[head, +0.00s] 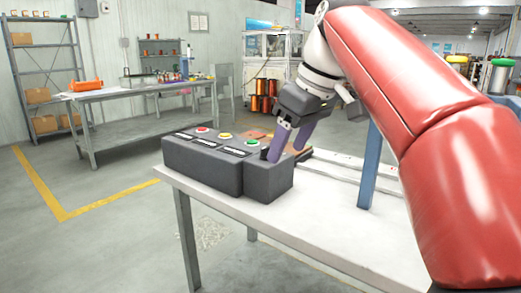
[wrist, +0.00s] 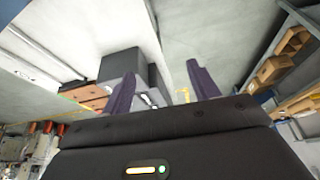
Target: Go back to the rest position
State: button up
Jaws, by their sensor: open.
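My gripper (head: 292,139) is above the right end of the dark grey button box (head: 205,171) in the head view, its purple fingers pointing down. In the wrist view the two purple fingers of my gripper (wrist: 160,88) stand apart with nothing between them. The box carries red, yellow and green buttons on top, each with a dark label beside it. One finger overlaps the box's right end in the head view, and I cannot tell whether it touches. The box also shows behind the left finger in the wrist view (wrist: 122,64).
The box stands on a white table (head: 320,218). A blue post (head: 370,165) rises at the table's right. A grey workbench (head: 140,93) with an orange item and a shelf rack (head: 42,75) are at the back left. Floor on the left is clear, with a yellow line.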

jog(key=s+d+f+m+t+h, duration=0.1)
jog(key=s+d+f+m, duration=0.2)
jog(key=s+f, duration=0.3)
jog(key=s+d+f+m+t+h, duration=0.1)
jog(key=s+d+f+m, duration=0.2)
jog(key=f, duration=0.9)
jog(key=s+d+f+m+h, duration=0.1)
jog(key=s+d+f+m, duration=0.2)
jog(key=s+f, duration=0.5)
jog(key=shift+s+d+f+m+t, duration=0.4)
jog(key=shift+d+f, duration=0.15)
jog(key=shift+f, duration=0.1)
